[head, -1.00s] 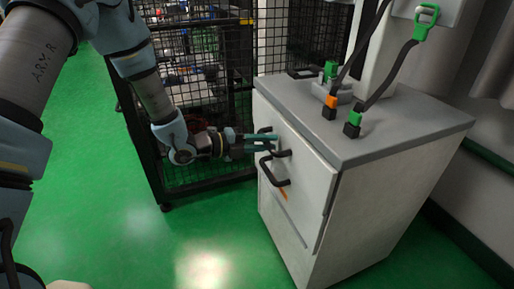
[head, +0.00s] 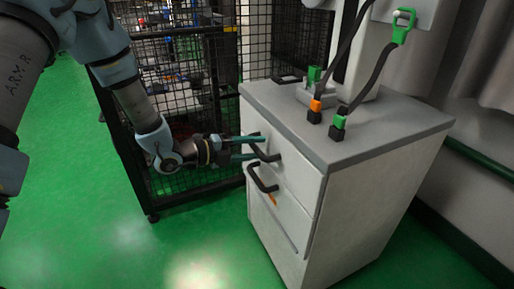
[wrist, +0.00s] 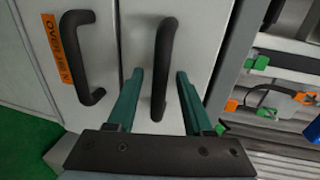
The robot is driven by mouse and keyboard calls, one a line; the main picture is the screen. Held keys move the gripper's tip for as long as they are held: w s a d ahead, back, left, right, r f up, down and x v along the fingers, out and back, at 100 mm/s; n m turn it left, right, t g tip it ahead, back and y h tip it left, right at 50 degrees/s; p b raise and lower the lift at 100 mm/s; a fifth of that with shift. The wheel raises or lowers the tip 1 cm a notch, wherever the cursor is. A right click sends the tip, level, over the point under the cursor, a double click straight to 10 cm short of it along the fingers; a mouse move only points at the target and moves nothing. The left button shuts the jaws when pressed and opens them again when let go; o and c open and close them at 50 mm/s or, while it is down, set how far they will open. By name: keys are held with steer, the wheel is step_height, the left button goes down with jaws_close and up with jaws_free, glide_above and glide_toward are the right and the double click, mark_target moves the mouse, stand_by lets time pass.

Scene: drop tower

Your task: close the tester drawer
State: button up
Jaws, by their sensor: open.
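A grey-white cabinet (head: 365,205) has two stacked drawer fronts with black bar handles. My gripper (head: 261,148) is level with the upper handle (head: 264,153), coming from the left. In the wrist view my gripper (wrist: 158,74) is open, with one teal finger on each side of the upper drawer's handle (wrist: 163,65). A gap shows between each finger and the bar. The lower handle (head: 262,180) is beside an orange label (wrist: 57,48) on the lower drawer front (head: 275,215). Which drawer is the tester drawer is not shown.
A black mesh cage (head: 190,90) stands behind my gripper, to the left of the cabinet. Black cables with green and orange ends hang over the cabinet top (head: 375,120). The green floor (head: 120,225) in front is clear.

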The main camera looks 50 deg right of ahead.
steer(key=v, duration=1)
